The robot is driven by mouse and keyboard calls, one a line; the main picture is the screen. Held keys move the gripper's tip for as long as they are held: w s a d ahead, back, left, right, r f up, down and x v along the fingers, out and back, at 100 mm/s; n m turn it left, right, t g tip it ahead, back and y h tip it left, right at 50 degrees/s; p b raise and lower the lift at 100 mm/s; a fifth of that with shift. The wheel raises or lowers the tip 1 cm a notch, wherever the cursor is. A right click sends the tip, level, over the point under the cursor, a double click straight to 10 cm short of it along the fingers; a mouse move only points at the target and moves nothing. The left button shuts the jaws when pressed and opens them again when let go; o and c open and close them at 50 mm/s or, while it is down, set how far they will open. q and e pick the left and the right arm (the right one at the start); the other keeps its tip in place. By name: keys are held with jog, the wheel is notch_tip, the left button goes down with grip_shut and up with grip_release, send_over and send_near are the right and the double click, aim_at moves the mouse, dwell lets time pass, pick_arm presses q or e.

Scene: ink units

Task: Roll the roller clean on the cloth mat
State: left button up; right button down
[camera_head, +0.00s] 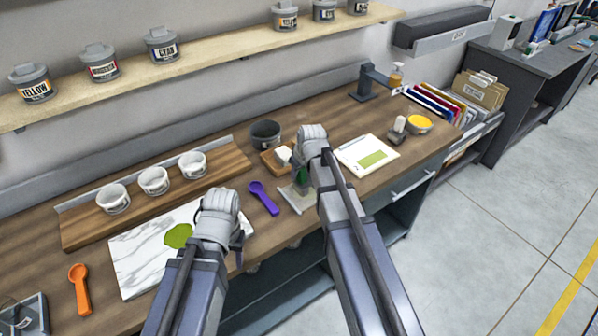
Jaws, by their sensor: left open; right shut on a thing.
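My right gripper (304,165) is over the pale cloth mat (291,201) near the table's front edge. It is shut on what looks like the roller, mostly hidden by my arm. A dark green part of the roller (301,174) shows below the gripper, over the mat. I cannot tell whether it touches the mat. My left gripper (236,250) is open at the right side of the white marble slab (140,250). A green ink patch (178,236) lies on the slab. My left fingertips are mostly hidden by the wrist.
A purple scoop (264,198) lies between my arms. An orange scoop (79,290) lies left of the slab. White cups stand on a wooden board (85,228) behind. A dark cup (265,134), a white sheet with a green swatch (355,164) and a yellow-filled tub (419,124) stand further right.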

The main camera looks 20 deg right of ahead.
jog(key=shift+f+b, duration=0.65)
jog(key=shift+f, duration=0.05)
jog(key=shift+r, duration=0.1)
jog(key=shift+d, duration=0.1)
jog(key=shift+w+d+r, duration=0.1)
jog(key=shift+w+d, duration=0.25)
jog(key=shift+d, duration=0.45)
jog(key=shift+w+d, duration=0.3)
jog(key=shift+d, duration=0.45)
jog(key=shift+d, duration=0.1)
jog(key=shift+w+d, duration=0.3)
jog(key=shift+d, duration=0.5)
jog(key=shift+w+d, duration=0.25)
jog(key=shift+d, duration=0.55)
jog(key=shift+a, duration=0.15)
